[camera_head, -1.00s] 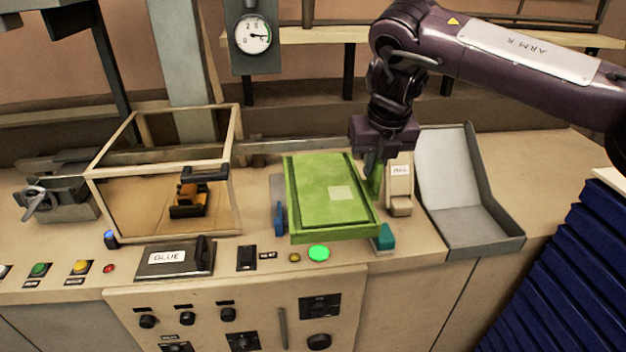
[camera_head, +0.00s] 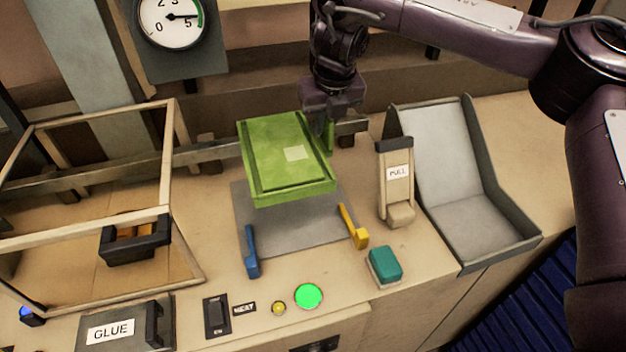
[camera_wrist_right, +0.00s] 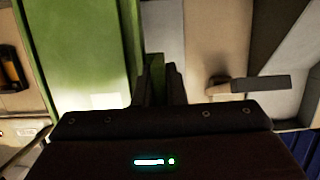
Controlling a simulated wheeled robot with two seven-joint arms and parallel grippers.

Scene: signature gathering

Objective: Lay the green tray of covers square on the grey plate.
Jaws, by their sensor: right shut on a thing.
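The green tray (camera_head: 285,155), with a pale square label on top, is held by its right side in my right gripper (camera_head: 326,135). The tray also fills the left of the right wrist view (camera_wrist_right: 75,55), beside the fingers (camera_wrist_right: 160,82). In the head view it covers the back part of the grey plate (camera_head: 290,235), whose front part is bare. It looks raised above the plate and slightly turned; the exact gap is unclear. A blue stop (camera_head: 251,252) and a yellow stop (camera_head: 354,227) stand at the plate's left and right front. My left gripper is out of view.
A teal block (camera_head: 385,267) and a lit green button (camera_head: 308,296) are in front of the plate. A dispenser marked PULL (camera_head: 396,185) and a grey chute (camera_head: 465,215) stand to the right. A framed box (camera_head: 168,165) stands left; a rail (camera_head: 205,155) runs behind.

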